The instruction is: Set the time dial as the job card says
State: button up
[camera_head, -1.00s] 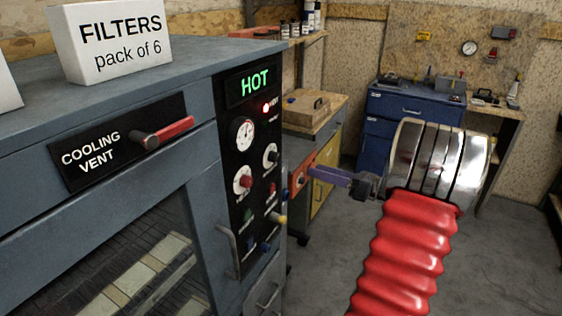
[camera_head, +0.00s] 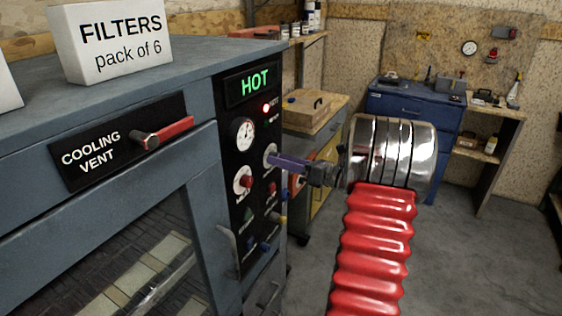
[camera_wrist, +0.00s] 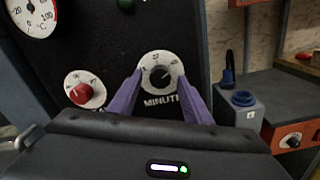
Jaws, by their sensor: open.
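The time dial, with a white face marked MINUTE and a black knob, is on the black control panel (camera_head: 232,150). It is in the middle of the wrist view (camera_wrist: 160,72), and in the head view (camera_head: 268,151) my gripper partly covers it. My gripper (camera_head: 273,160) has its purple fingers pointing at this dial. In the wrist view its fingers (camera_wrist: 160,78) are apart on the left and right of the black knob. Whether they touch it I cannot tell. The knob's exact setting is too small to read. I see no job card.
A red-knobbed dial (camera_head: 243,180) sits lower left of the time dial, with a gauge (camera_head: 242,133) above. A lit HOT sign (camera_head: 254,83) tops the panel. The cooling vent lever (camera_head: 163,132) and a handle (camera_head: 229,248) stick out. A filters box (camera_head: 112,40) stands on top.

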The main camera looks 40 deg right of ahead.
jog(key=shift+w, duration=0.2)
jog(key=shift+a, duration=0.1)
jog(key=c, duration=1.1)
